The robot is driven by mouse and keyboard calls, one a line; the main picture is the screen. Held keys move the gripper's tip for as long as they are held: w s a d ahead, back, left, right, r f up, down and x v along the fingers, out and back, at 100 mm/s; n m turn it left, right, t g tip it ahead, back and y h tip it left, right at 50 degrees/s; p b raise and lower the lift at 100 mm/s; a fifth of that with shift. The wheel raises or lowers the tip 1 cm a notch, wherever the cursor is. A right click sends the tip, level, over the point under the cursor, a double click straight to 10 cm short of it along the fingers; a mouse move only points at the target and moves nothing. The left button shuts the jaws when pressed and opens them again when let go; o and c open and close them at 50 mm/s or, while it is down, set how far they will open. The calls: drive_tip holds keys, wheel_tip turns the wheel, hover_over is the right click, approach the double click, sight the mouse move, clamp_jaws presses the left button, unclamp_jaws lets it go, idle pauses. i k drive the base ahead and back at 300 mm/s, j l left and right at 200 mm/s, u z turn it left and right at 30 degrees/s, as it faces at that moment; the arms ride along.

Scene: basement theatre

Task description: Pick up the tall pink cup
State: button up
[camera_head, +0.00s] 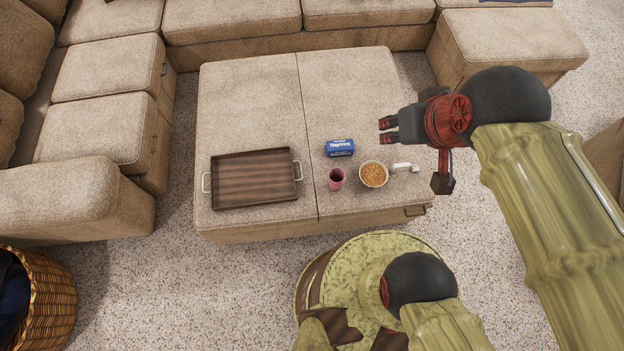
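The pink cup (337,180) stands upright on the beige ottoman (248,90), near its front edge and just right of the seam. I look down into its dark opening. My gripper (384,130) is above the right half of the ottoman, up and to the right of the cup in the picture, and apart from it. Its fingers point left. Two dark fingertips show with a small gap between them and nothing in it.
A blue napkins pack (340,148) lies behind the cup. A bowl of orange-brown food (373,174) stands close to its right, with a small white object (405,167) beyond. A wooden tray (253,178) with handles lies left. Beige sofas (105,95) surround the ottoman; a woven basket (52,300) stands front left.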

sight(337, 176)
drive_tip(key=j+u, duration=0.1)
drive_tip(key=l+u, duration=0.5)
drive_tip(key=u, duration=0.25)
drive_tip(key=k+l+u, duration=0.15)
drive_tip(key=u, duration=0.2)
